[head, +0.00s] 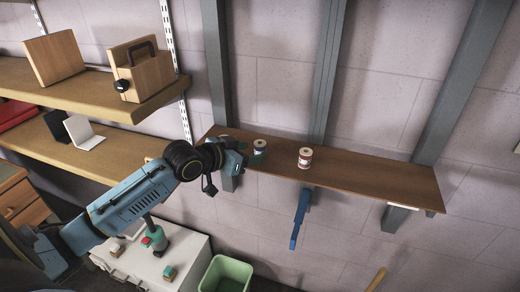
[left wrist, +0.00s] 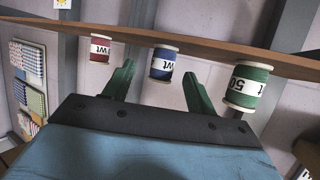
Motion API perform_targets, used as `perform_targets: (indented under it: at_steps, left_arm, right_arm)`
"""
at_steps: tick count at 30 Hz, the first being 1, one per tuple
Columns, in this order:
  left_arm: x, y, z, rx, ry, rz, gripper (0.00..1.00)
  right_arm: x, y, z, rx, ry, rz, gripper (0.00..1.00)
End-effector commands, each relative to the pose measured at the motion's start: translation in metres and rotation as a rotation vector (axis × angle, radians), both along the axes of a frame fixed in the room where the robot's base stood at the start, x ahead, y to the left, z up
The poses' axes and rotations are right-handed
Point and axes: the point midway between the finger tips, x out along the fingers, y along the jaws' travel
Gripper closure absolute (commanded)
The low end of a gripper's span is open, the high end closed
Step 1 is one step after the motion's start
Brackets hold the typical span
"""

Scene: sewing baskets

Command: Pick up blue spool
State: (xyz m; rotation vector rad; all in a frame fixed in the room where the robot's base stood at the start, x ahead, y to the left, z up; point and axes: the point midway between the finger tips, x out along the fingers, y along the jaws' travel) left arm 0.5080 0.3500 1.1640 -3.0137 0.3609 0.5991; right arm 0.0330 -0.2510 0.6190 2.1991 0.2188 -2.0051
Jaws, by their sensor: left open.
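The blue spool (head: 260,146), with a white label and pale ends, stands on the brown wall shelf (head: 370,180). My left gripper (head: 252,158) is open at the shelf, close to the blue spool and partly in front of it. In the left wrist view, which looks upside down, the blue spool (left wrist: 162,64) appears between the two spread green fingers (left wrist: 158,82), around their tip level. I cannot tell whether they touch it. My right gripper is not in view.
A red spool (head: 305,158) stands to the right on the shelf. A green spool (left wrist: 247,87) shows beside the fingers in the left wrist view. Wooden shelves (head: 110,95) are at left; the shelf's right part is bare.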

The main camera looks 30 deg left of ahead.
Motion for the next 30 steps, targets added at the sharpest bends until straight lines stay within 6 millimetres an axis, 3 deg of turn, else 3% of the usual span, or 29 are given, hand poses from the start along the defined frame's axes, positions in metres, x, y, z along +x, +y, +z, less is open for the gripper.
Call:
perform_targets:
  at_steps: [12, 21, 30]
  left_arm:
    - [0.043, -0.006, -0.017, -0.002, -0.001, 0.001, 0.43]
    - [0.047, -0.007, -0.02, 0.0, 0.0, 0.0, 0.43]
    - [0.047, -0.007, -0.019, 0.0, 0.0, 0.0, 0.8]
  right_arm:
    - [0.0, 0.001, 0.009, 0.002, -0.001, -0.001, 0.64]
    - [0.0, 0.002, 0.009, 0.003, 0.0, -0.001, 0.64]
    - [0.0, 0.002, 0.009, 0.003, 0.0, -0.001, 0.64]
